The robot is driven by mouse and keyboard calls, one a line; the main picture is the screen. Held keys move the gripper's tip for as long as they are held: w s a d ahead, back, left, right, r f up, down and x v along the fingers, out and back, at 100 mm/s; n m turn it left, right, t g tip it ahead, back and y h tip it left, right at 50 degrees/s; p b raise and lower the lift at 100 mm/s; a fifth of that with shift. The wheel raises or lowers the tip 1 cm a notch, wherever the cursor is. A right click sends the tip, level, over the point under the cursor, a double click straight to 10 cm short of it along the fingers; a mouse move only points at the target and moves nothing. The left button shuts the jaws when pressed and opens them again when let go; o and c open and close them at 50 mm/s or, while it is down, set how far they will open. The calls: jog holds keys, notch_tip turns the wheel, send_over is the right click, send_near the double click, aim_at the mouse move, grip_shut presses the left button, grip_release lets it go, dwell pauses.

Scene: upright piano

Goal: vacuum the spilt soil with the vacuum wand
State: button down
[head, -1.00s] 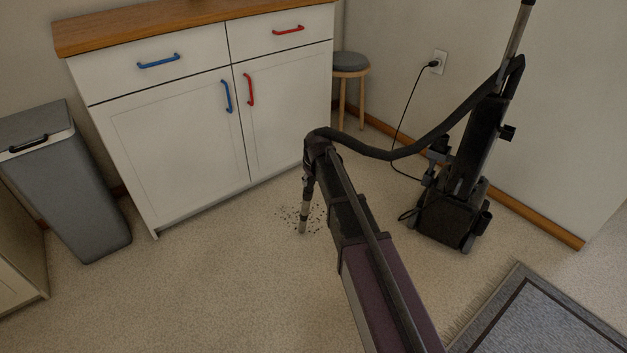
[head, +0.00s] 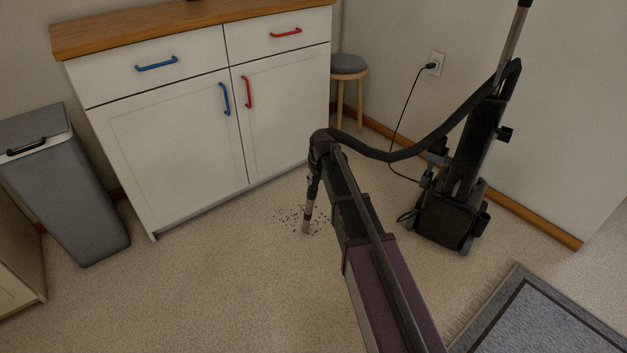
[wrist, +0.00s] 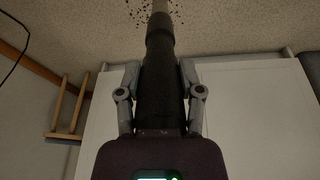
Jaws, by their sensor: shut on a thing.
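My gripper (wrist: 160,95) is shut on the vacuum wand (wrist: 160,75), a dark tube with a pale metal tip. In the head view the wand (head: 307,217) points down, its tip at or just above the carpet; I cannot tell if it touches. The spilt soil (head: 293,216) is a scatter of dark specks around the tip, mostly to its left. The soil (wrist: 138,14) also shows around the wand's end in the wrist view. The black hose (head: 400,154) runs from the wand's top to the upright vacuum (head: 455,205). My arm hides some floor to the right.
A white cabinet (head: 170,150) stands just behind the soil. A grey bin (head: 70,190) is at left, a stool (head: 348,75) behind. The power cord (head: 398,125) runs from the wall outlet (head: 436,63). A grey rug (head: 545,320) lies at lower right. The front left carpet is clear.

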jog(key=shift+w+d, duration=0.6)
jog(key=shift+d, duration=0.2)
jog(key=shift+w+d, duration=0.6)
jog(key=shift+d, duration=0.2)
jog(key=shift+w+d, duration=0.1)
jog(key=shift+d, duration=0.05)
jog(key=w+d, duration=0.3)
jog(key=d, duration=0.2)
jog(key=shift+w, duration=0.35)
dwell(0.8)
jog(key=s+a, duration=0.2)
jog(key=a, duration=1.2)
jog(key=shift+a, duration=0.4)
dwell(1.1)
jog(key=shift+d, duration=0.1)
dwell(0.5)
